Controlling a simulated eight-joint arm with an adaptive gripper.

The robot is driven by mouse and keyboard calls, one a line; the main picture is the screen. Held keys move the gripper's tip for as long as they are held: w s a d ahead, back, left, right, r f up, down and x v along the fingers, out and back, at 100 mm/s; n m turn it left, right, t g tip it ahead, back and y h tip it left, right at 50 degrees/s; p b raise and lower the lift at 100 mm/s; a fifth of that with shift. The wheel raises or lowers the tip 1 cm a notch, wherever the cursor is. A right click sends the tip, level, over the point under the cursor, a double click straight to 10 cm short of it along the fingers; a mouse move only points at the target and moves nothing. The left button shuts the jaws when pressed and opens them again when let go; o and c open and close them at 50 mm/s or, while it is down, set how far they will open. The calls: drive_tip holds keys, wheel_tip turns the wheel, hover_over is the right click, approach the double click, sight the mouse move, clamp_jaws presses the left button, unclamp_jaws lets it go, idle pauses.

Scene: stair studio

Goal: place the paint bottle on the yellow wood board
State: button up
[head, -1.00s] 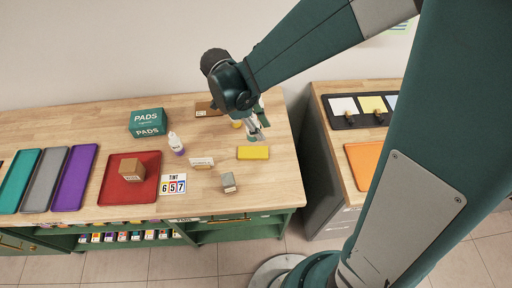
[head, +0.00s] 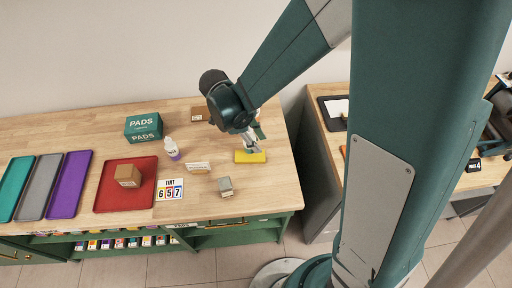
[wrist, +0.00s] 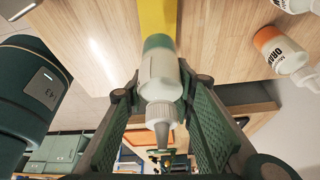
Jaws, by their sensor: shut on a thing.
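The paint bottle (wrist: 160,75) is white with a green band at its base and a pale nozzle cap; in the wrist view it lies between my gripper's fingers (wrist: 162,112). My gripper (head: 252,144) is shut on it, at the yellow wood board in the head view. The yellow wood board (head: 243,157) lies flat near the right end of the wooden counter. It also shows in the wrist view (wrist: 156,18), just beyond the bottle's green base. I cannot tell whether the bottle touches the board.
An orange-labelled bottle (wrist: 283,52) stands beside the board. A purple-labelled bottle (head: 171,148), a small card (head: 198,168) and a grey block (head: 225,186) are left of the board. Farther left are a teal PADS box (head: 143,126) and a red tray (head: 107,198) holding a brown box.

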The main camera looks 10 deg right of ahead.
drive_tip(key=shift+f, duration=2)
drive_tip(key=shift+f+b, duration=0.2)
drive_tip(key=shift+b, duration=0.25)
drive_tip(key=o, duration=1)
drive_tip(key=shift+r+p, duration=0.3)
drive_tip(key=p+v, duration=0.1)
drive_tip(key=v, duration=1)
drive_tip(key=shift+a+r, duration=0.15)
drive_tip(key=shift+r, duration=0.25)
drive_tip(key=shift+r, duration=0.1)
